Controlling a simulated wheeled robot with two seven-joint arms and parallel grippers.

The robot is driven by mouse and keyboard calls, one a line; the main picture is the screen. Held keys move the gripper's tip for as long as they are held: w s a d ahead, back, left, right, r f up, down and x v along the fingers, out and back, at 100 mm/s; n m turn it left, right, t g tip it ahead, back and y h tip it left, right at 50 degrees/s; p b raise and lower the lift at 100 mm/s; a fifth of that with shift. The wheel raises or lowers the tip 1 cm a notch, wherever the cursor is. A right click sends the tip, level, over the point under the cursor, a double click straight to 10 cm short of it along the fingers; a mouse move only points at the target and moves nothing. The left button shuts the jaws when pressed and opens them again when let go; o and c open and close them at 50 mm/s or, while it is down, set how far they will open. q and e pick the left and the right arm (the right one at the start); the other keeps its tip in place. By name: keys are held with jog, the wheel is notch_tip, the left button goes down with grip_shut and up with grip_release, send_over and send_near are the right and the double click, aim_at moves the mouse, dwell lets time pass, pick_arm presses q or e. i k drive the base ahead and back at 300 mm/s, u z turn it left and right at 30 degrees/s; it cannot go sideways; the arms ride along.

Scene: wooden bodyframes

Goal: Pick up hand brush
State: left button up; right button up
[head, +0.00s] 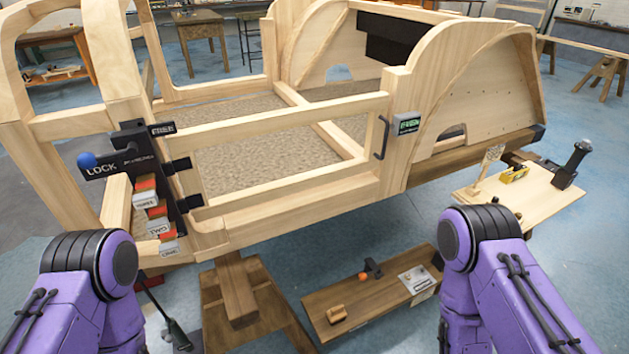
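I cannot pick out a hand brush for certain. A small orange-brown block-like object (337,314) lies at the left end of the low wooden shelf (375,318) under the frame; it is too small to tell whether it is a brush. Both my purple arms show at the bottom left and bottom right, bent downward. Both grippers are out of the picture, so what they hold is hidden.
The wooden bodyframe (290,215) on a trestle fills the middle. A lock panel (135,165) with a blue-knobbed lever is at its left. A side board (535,200) at right carries a yellow level (514,173) and a black-handled tool (572,165). Blue floor shows between.

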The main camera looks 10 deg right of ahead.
aim_at(337, 313)
jog(key=z, duration=2.15)
jog(key=k, duration=1)
jog(key=u, duration=2.05)
jog(key=i, duration=0.5)
